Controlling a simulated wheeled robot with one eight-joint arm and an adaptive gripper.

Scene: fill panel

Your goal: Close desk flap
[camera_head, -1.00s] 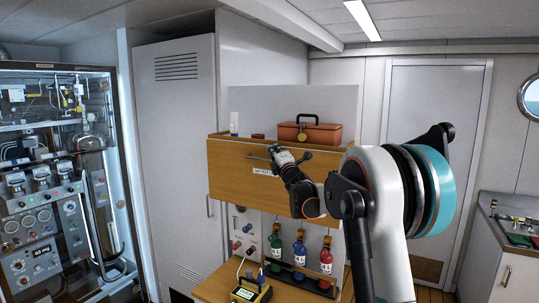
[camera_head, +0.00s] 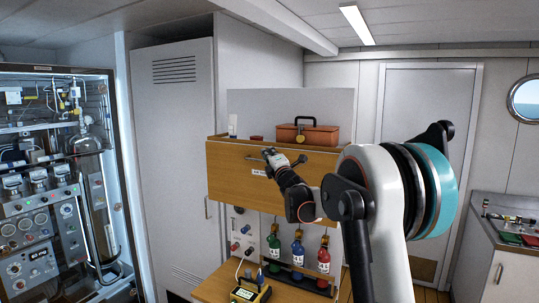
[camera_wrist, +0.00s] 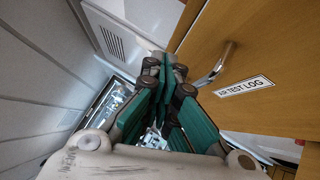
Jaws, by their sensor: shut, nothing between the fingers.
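The desk flap (camera_head: 228,178) is a wooden panel that stands upright across the front of the cabinet in the head view. It fills the upper right of the wrist view (camera_wrist: 275,45), with a white AIR TEST LOG label (camera_wrist: 244,87) and a metal bar handle (camera_wrist: 213,68). My gripper (camera_head: 268,154) is in front of the flap's upper part, by the handle, and hides part of it. In the wrist view my gripper (camera_wrist: 165,68) is shut and empty, left of the handle and apart from it. Whether the flap is fully flush cannot be told.
An orange toolbox (camera_head: 308,135) stands on top behind the flap. Below hang green, blue and red bottles (camera_head: 298,253). A yellow meter (camera_head: 250,293) sits on a lower wooden surface (camera_head: 213,287). A tall grey locker (camera_head: 172,150) stands left.

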